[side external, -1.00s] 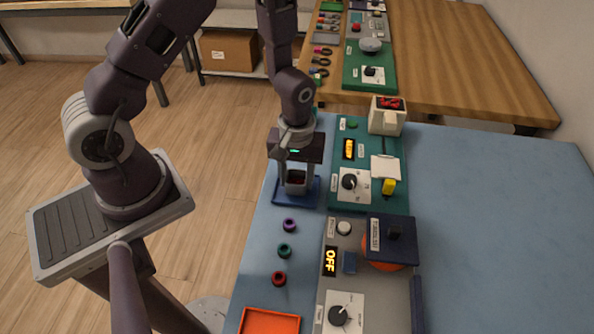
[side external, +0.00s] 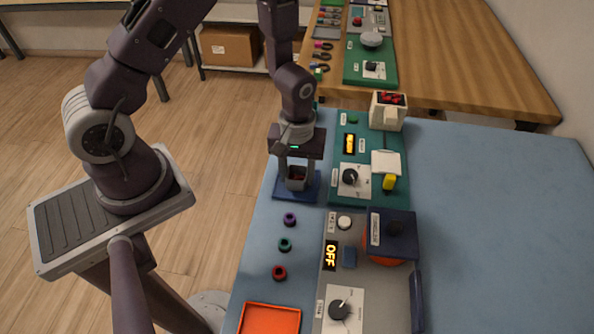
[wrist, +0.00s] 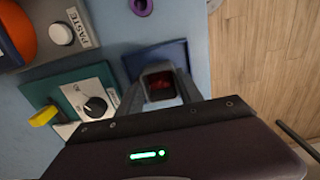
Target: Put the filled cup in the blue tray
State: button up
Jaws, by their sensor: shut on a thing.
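The filled cup (side external: 296,183) is a small grey square cup with dark red contents. My gripper (side external: 296,172) is shut on it, a finger on each side. The cup is upright, over or in the blue tray (side external: 283,193) at the table's left edge; I cannot tell whether its base touches the tray. In the wrist view the cup (wrist: 159,86) shows its red contents between the fingers, with the blue tray (wrist: 135,60) around and behind it.
A teal panel (side external: 376,194) with a dial stands right of the tray. Purple, green and red rings (side external: 285,244) lie in front of it. An orange tray (side external: 270,319) is at the front. A cream container (side external: 388,112) with red pieces stands at the back.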

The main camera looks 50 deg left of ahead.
jog(key=shift+f, duration=0.1)
jog(key=o, duration=1.4)
jog(key=shift+r, duration=5.5)
